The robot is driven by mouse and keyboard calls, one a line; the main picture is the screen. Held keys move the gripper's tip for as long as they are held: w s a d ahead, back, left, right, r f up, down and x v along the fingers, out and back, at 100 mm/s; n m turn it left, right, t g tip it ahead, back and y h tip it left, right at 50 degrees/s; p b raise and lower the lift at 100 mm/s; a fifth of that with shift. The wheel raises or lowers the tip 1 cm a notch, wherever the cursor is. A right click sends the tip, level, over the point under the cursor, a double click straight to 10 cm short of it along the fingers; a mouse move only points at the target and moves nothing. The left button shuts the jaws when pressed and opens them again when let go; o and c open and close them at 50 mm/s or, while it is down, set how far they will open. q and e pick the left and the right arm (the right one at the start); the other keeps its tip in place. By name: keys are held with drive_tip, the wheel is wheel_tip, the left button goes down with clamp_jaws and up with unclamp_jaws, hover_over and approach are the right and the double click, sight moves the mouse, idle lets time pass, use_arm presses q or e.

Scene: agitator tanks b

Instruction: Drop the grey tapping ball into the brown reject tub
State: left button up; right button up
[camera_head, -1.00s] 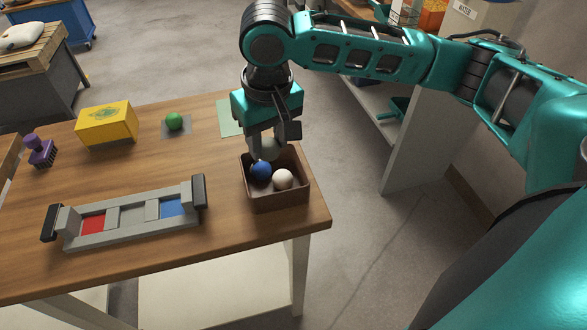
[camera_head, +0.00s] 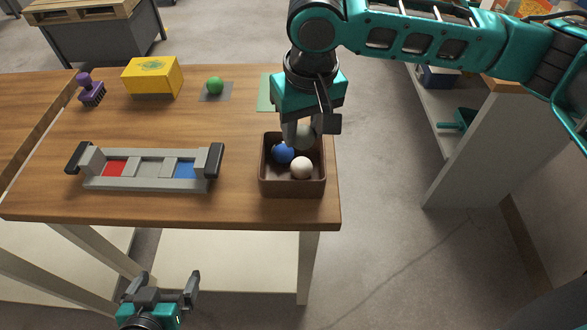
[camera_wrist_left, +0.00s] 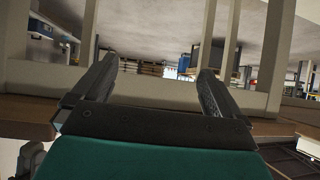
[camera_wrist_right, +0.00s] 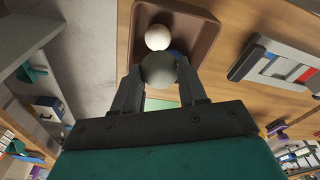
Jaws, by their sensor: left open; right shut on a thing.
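The brown reject tub (camera_head: 292,192) stands at the right front of the table, with a blue ball (camera_head: 283,153) and a white ball (camera_head: 302,167) in it. My right gripper (camera_head: 303,134) points down over the tub's far part, shut on the grey tapping ball (camera_head: 305,138). In the right wrist view the grey ball (camera_wrist_right: 158,70) sits between the fingertips, in front of the tub (camera_wrist_right: 204,38), and partly covers the blue ball. The white ball (camera_wrist_right: 158,37) lies beside it. My left gripper (camera_head: 166,285) is open and empty, low in front of the table.
A grey rack (camera_head: 150,184) with red, grey and blue squares stands left of the tub. Behind are a green ball (camera_head: 215,85) on a grey pad, a yellow box (camera_head: 152,77), a purple stamp-like thing (camera_head: 90,90) and a green mat (camera_head: 265,92). Bare wood lies between.

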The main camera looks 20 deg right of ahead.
sight(303, 146)
wheel_tip(303, 146, down, 4)
drive_tip(key=b, duration=0.4)
drive_tip(key=shift+f+b, duration=0.15)
drive_tip(key=shift+b, duration=0.4)
use_arm(q)
drive_tip(key=f, duration=0.5)
drive_tip(key=shift+w+d, duration=0.3)
drive_tip(key=shift+d, duration=0.1)
use_arm(e)
drive_tip(key=o, duration=1.1)
drive_tip(key=r, duration=0.4)
drive_tip(key=s+r+p, duration=0.1)
drive_tip(key=r, duration=0.3)
drive_tip(key=r+p, duration=0.1)
drive_tip(key=r, duration=0.3)
drive_tip(key=shift+s+d, duration=0.1)
drive_tip(key=shift+s, duration=0.1)
use_arm(q)
drive_tip(key=shift+s+a+r, duration=0.4)
drive_tip(key=shift+a+r, duration=0.15)
use_arm(e)
drive_tip(key=shift+s+r, duration=0.1)
drive_tip(key=shift+r, duration=0.35)
